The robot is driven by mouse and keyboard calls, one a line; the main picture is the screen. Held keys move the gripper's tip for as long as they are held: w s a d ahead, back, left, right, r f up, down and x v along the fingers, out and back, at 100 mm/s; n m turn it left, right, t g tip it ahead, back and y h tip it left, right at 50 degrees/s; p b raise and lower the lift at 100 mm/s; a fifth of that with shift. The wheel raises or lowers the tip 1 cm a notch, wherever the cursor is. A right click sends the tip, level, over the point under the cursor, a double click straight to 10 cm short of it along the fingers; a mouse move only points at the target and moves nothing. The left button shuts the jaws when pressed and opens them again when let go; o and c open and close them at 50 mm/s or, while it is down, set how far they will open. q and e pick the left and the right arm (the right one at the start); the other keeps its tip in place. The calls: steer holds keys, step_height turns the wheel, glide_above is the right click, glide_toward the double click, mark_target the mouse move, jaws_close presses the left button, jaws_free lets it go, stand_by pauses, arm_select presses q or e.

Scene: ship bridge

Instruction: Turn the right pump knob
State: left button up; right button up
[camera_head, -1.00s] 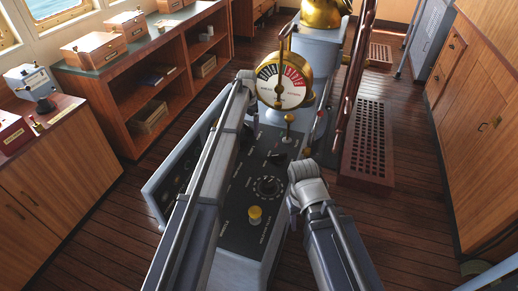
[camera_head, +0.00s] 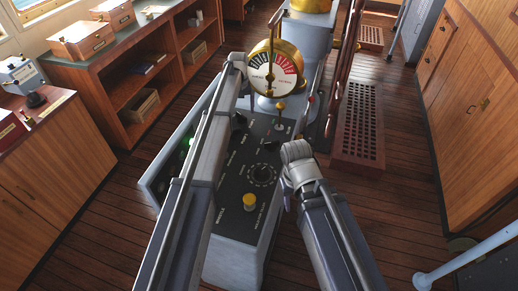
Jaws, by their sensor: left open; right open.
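A grey console (camera_head: 228,225) with a black top stands in the middle. A small black knob (camera_head: 267,145) sits on the right of its top, and another black knob (camera_head: 240,121) sits further left, partly beside my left arm. A round dial knob (camera_head: 262,174) with a white scale is nearer me. The labels are too small to tell which is the pump knob. My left gripper (camera_head: 241,82) is over the console's far left part, mostly hidden by its arm. My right gripper (camera_head: 292,170) is open at the console's right edge, apart from the knobs, its fingers barely visible.
A brass telegraph dial (camera_head: 275,73) stands behind the console. A yellow knob (camera_head: 250,202) and a small brass-topped lever (camera_head: 280,108) rise from its top. Wooden shelves (camera_head: 150,75) stand left, cabinets (camera_head: 478,120) right.

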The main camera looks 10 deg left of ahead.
mark_target(241, 116)
arm_select(q)
step_height(241, 116, up, 10)
steer(key=p, duration=0.9)
steer(key=s+d+f+m+b, duration=0.1)
steer(key=s+d, duration=0.2)
steer(key=s, duration=0.6)
steer(key=s+d+f+m+b, duration=0.1)
steer(key=s+d, duration=0.3)
steer(key=s, duration=0.6)
steer(key=s+d+f+m+y+b, duration=0.1)
steer(key=s+d+m, duration=0.2)
steer(key=s, duration=0.7)
steer(key=shift+s+d+f, duration=0.15)
steer(key=shift+s+d, duration=0.1)
steer(key=shift+d, duration=0.1)
arm_select(e)
step_height(241, 116, up, 7)
steer(key=shift+f, duration=0.15)
